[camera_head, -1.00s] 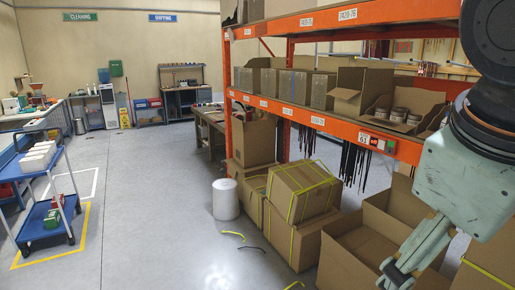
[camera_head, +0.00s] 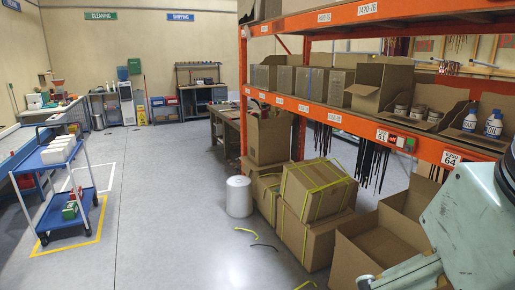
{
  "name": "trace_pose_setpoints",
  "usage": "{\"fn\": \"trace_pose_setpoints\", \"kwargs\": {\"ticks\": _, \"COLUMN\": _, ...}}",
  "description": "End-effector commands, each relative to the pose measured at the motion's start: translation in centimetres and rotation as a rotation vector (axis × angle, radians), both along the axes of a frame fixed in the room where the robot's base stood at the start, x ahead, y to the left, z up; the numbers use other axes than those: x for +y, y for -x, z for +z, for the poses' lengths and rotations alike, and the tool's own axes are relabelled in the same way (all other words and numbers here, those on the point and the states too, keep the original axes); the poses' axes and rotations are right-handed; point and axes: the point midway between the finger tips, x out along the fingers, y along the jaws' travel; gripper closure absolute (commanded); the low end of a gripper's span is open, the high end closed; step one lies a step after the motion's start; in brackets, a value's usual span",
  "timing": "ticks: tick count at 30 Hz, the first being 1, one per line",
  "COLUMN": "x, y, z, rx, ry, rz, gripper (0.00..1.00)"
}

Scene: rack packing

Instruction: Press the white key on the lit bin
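A small pick-light unit (camera_head: 396,140) is on the orange shelf beam at right. It has a white label that appears to read 61, a red part that looks lit, and a small green part at its right end. A white key cannot be made out at this size. The bin behind it is an open cardboard box (camera_head: 432,118) holding several small tubs. My gripper (camera_head: 368,282) is at the bottom edge, low and left of the unit and apart from it. Its fingertips are cut off by the frame, so whether it is open or shut is unclear.
Open cartons (camera_head: 375,245) and strapped boxes (camera_head: 315,190) stand below the shelf. A white roll (camera_head: 239,196) stands on the floor.

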Motion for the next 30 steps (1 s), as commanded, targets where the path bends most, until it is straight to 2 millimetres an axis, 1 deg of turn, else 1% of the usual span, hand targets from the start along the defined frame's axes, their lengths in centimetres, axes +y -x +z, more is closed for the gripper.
{"fn": "trace_pose_setpoints", "kwargs": {"ticks": 1, "x": 0.0, "y": -0.01, "z": 0.0, "rx": 0.0, "ry": 0.0, "rz": 0.0, "gripper": 0.22}}
{"fn": "trace_pose_setpoints", "kwargs": {"ticks": 2, "x": 0.0, "y": 0.0, "z": 0.0, "rx": 0.0, "ry": 0.0, "rz": 0.0, "gripper": 0.25}}
{"fn": "trace_pose_setpoints", "kwargs": {"ticks": 27, "x": -0.01, "y": -0.01, "z": 0.0, "rx": 0.0, "ry": 0.0, "rz": 0.001, "gripper": 1.0}}
{"fn": "trace_pose_setpoints", "kwargs": {"ticks": 30, "x": -0.01, "y": -0.01, "z": 0.0, "rx": 0.0, "ry": 0.0, "rz": 0.001, "gripper": 1.0}}
